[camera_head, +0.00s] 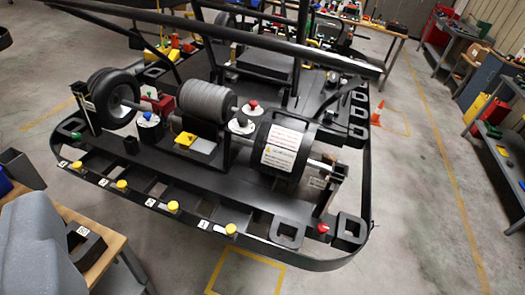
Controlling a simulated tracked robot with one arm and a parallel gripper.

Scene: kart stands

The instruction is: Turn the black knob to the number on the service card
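My gripper is not in view. A kart stand with a black frame (190,170) fills the middle of the view. I cannot clearly pick out a black knob. A round white dial with a red knob (242,124) sits near the stand's middle. A white printed card with a yellow warning triangle (283,147) is on the black drum at right. It may be the service card, but its print is too small to read.
Several yellow buttons (173,207) with small white labels line the stand's front edge. A wooden table (105,258) with a black tagged part (85,245) is at lower left, beside a large grey shape. Workbenches line the right and back. The floor at right is open, with an orange cone (377,116).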

